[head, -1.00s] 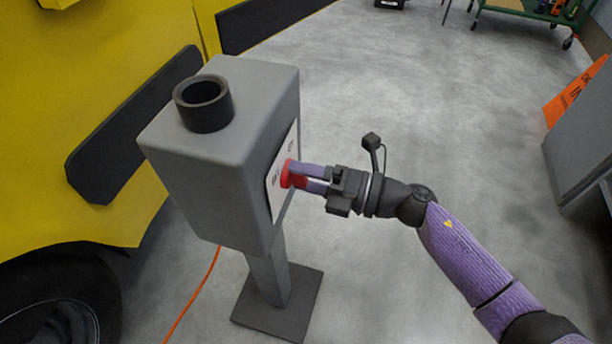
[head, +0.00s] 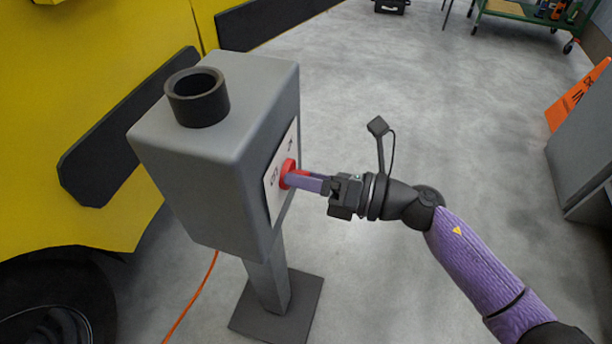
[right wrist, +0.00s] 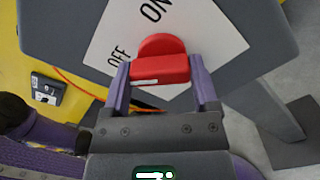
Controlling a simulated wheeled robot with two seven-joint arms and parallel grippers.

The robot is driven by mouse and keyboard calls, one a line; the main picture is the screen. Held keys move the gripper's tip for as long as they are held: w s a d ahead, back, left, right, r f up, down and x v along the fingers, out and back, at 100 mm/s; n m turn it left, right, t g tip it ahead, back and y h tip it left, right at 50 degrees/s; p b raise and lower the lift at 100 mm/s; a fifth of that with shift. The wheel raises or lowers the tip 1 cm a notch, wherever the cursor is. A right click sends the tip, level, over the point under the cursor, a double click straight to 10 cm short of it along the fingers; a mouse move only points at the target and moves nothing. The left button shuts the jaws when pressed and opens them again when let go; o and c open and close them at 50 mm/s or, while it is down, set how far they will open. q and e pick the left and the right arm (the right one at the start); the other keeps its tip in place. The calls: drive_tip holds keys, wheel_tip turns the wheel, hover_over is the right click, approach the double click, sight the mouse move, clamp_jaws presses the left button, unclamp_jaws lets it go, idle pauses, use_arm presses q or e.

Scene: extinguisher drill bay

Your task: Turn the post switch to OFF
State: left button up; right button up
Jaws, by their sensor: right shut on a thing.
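The post switch is a red knob (head: 288,172) on a white plate (head: 270,195) on the side of a grey box (head: 200,165) on a post. In the right wrist view the red knob (right wrist: 160,67) sits between the OFF mark on its left and the ON mark above it. My right gripper (head: 300,181) is shut on the knob, with a purple finger on each side of its raised bar in the right wrist view (right wrist: 158,80). The fingers hide part of the knob in the head view. My left gripper is not in view.
A yellow vehicle (head: 60,130) with dark panels stands close behind the box at the left. An orange cable (head: 195,295) runs along the floor by the post base (head: 300,310). A grey cabinet (head: 585,160) and orange sign (head: 572,98) stand at the right. Open floor lies between.

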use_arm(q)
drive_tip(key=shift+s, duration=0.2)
use_arm(e)
drive_tip(key=o, duration=0.8)
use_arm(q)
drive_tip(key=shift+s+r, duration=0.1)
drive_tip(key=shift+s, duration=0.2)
use_arm(e)
drive_tip(key=o, duration=0.3)
drive_tip(key=shift+d, duration=0.1)
use_arm(q)
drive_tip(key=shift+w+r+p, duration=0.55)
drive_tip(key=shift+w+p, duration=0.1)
drive_tip(key=shift+p, duration=0.05)
use_arm(e)
drive_tip(key=v, duration=1)
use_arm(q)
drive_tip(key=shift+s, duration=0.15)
